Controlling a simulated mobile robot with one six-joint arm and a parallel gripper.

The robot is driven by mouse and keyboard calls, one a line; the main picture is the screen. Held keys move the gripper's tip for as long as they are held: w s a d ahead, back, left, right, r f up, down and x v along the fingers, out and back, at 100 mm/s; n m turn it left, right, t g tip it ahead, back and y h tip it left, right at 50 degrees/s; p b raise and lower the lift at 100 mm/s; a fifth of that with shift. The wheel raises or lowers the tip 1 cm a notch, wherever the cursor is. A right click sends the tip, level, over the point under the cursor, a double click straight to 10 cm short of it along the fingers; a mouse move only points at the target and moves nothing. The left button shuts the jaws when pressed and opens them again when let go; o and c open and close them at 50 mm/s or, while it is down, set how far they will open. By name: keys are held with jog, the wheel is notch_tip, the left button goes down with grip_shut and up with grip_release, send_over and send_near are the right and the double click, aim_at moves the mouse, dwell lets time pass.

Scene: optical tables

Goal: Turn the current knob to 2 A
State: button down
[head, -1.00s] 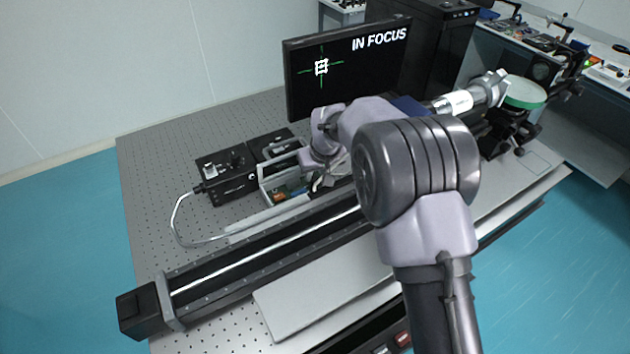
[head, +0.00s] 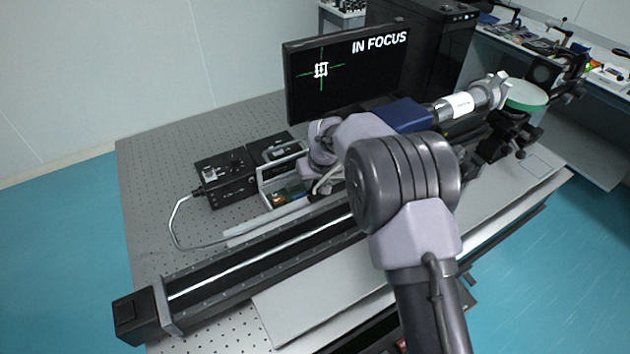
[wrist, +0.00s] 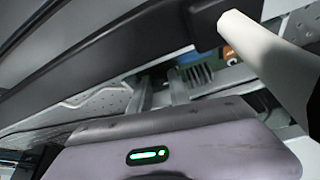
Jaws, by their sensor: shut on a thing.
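The power supply (head: 267,193) is an open grey-framed box with a green circuit board and small coloured parts inside, left of my arm on the perforated table. My gripper (wrist: 160,88) reaches to its right end, with two metal fingers close together at the unit. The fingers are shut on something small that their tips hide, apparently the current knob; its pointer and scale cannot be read. The wrist view also shows the green board and dark fins (wrist: 198,75) just beyond the fingers. In the head view my wrist hides the fingertips.
A black control box (head: 224,180) with small knobs stands left of the supply. A monitor (head: 345,72) reading IN FOCUS stands behind. A long rail (head: 250,262) runs in front. A thick white tube (wrist: 270,62) passes close beside my gripper.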

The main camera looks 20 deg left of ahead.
jog(key=shift+m, duration=0.4)
jog(key=m, duration=0.1)
jog(key=m+h+b, duration=0.1)
jog(key=shift+a+m+t, duration=0.2)
jog(key=shift+m+t, duration=0.1)
jog(key=shift+t, duration=0.1)
jog(key=shift+s+a+m+h+b, duration=0.1)
jog(key=shift+m+h+b, duration=0.4)
jog(key=shift+m+b, duration=0.45)
jog(key=shift+m, duration=0.35)
jog(key=c, duration=1.5)
grip_release()
